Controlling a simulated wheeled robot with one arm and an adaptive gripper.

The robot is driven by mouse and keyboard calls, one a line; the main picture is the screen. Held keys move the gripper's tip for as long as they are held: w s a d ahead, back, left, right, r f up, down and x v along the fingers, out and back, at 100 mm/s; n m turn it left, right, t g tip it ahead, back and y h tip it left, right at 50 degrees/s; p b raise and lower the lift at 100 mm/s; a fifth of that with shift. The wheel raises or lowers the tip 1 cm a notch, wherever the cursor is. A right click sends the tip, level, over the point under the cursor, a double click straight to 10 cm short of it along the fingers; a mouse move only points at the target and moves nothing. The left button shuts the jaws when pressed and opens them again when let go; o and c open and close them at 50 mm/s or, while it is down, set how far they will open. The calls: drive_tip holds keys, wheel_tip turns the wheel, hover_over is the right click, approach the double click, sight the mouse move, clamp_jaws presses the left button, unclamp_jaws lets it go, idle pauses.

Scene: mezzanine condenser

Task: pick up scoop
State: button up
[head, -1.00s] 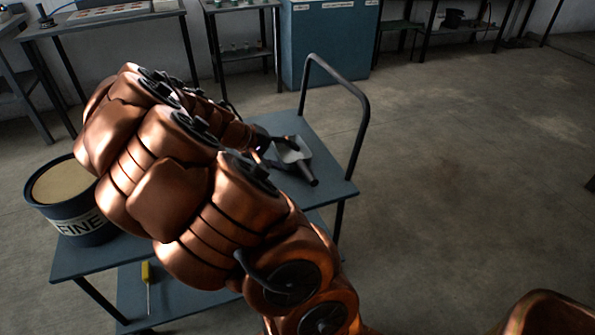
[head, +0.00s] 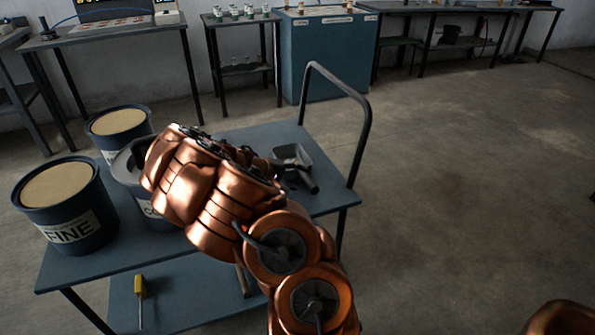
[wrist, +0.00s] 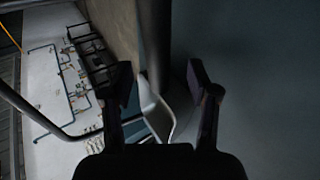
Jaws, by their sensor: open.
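The scoop (head: 310,160) lies on the top of the blue-grey trolley (head: 262,130), near its handle end. It has a grey open pan and a dark handle pointing toward the front right. In the wrist view my gripper (wrist: 160,84) is open, its two dark fingers spread. The scoop (wrist: 155,112) shows between and beyond the fingers, with its dark handle running up the picture. I cannot tell how far the fingers are from the handle. In the head view my copper arm hides most of the gripper, just left of the scoop.
Tubs stand on the trolley's left: one marked FINE (head: 65,208), another tub (head: 118,125) behind, and a third partly hidden by my arm. A yellow-handled tool (head: 140,288) lies on the lower shelf. The trolley's push bar (head: 362,120) rises beside the scoop. Floor to the right is clear.

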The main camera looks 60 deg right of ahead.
sight(302, 177)
drive_tip(key=shift+x, duration=2.2)
drive_tip(key=shift+r, duration=0.1)
clamp_jaws()
